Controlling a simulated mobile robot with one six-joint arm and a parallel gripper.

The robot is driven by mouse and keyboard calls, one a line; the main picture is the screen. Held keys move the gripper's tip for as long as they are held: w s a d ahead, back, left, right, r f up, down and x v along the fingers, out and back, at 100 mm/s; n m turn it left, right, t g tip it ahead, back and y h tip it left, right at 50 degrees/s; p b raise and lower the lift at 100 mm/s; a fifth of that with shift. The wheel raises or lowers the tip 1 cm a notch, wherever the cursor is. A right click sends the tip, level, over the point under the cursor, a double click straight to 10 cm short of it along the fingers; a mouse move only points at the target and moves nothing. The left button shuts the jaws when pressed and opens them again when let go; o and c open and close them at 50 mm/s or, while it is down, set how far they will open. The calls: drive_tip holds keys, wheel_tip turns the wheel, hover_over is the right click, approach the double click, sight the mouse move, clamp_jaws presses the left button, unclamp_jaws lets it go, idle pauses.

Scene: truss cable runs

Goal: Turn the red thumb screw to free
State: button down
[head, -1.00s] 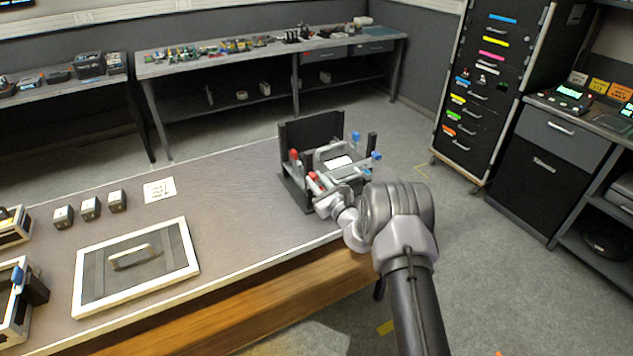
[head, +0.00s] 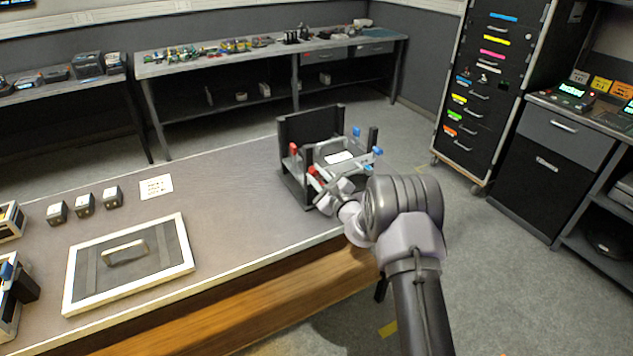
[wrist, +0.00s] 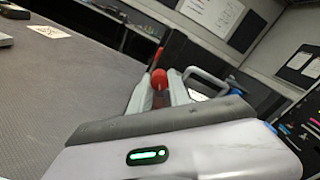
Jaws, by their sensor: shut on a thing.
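The black fixture frame (head: 312,122) stands at the right end of the bench. It has two red thumb screws on its left side: a far one (head: 293,148) and a near one (head: 312,171). Blue knobs (head: 377,151) sit on its right side. My gripper (head: 319,180) is at the near red screw. In the wrist view a red screw head (wrist: 158,77) shows between my gripper's two fingers (wrist: 157,92), which are shut on it. Another bit of red (wrist: 158,54) shows behind it. The screw's shank is mostly hidden by my gripper.
A grey handle (wrist: 205,80) rises close to the right of my fingers. A white-framed panel with a handle (head: 129,250), several small blocks (head: 85,205) and a printed card (head: 156,187) lie on the bench. The bench between card and fixture is clear.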

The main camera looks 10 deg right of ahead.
drive_tip(key=n+b, duration=0.4)
drive_tip(key=n, duration=0.1)
drive_tip(key=shift+f+n, duration=0.1)
drive_tip(key=shift+n, duration=0.2)
drive_tip(key=n, duration=0.3)
drive_tip(key=shift+r+n, duration=0.2)
drive_tip(key=shift+n, duration=1.7)
drive_tip(key=shift+d, duration=0.1)
drive_tip(key=c, duration=1.2)
unclamp_jaws()
drive_tip(key=shift+c, duration=0.2)
